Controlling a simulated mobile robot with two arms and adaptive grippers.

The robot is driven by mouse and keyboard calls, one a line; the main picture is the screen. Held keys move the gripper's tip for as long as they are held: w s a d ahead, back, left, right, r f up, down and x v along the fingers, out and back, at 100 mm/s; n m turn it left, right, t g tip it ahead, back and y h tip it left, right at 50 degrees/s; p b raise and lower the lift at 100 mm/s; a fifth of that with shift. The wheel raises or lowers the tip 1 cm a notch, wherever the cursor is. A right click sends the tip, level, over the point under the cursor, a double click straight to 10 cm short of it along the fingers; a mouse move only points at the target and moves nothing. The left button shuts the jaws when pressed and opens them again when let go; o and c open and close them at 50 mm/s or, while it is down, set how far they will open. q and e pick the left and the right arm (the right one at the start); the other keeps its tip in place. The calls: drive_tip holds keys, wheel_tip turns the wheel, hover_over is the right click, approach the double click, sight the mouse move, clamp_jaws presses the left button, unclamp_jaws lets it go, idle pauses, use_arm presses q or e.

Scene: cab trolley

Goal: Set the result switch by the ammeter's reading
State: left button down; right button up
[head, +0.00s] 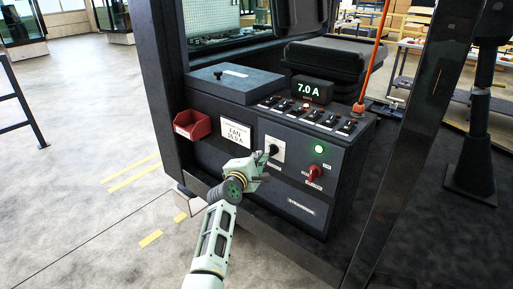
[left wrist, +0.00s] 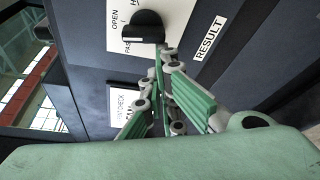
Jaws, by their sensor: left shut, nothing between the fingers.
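The ammeter (head: 312,89) on top of the console reads 7.0 A. A white card (head: 236,134) on the console front reads FAN and what looks like 15.0 A. The result switch is a black knob (head: 273,149) on a white plate; it also shows in the left wrist view (left wrist: 143,26), with OPEN, PASS and a cut-off label around it. Its exact setting is unclear. The RESULT label (left wrist: 209,38) is beside it. My left gripper (head: 266,160) is shut and empty, its fingertips (left wrist: 168,57) close by the knob; whether they touch it I cannot tell.
A green lamp (head: 318,149) glows above a red rotary switch (head: 314,174), right of the knob. A row of toggle switches (head: 305,113) lines the console top. A red bin (head: 192,124) hangs at the left. Open floor lies left of the cab.

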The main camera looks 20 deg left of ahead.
use_arm(q)
drive_tip(key=n+p, duration=0.2)
drive_tip(key=p, duration=0.1)
drive_tip(key=d+f+n+g+h+p, duration=0.1)
drive_tip(key=n+p, duration=0.1)
drive_tip(key=p, duration=0.1)
drive_tip(key=d+n+g+h+p, duration=0.1)
drive_tip(key=n+p, duration=0.1)
drive_tip(key=p, duration=0.1)
drive_tip(key=shift+s+f, duration=0.25)
drive_tip(key=shift+s, duration=0.1)
drive_tip(key=shift+f, duration=0.1)
idle(0.3)
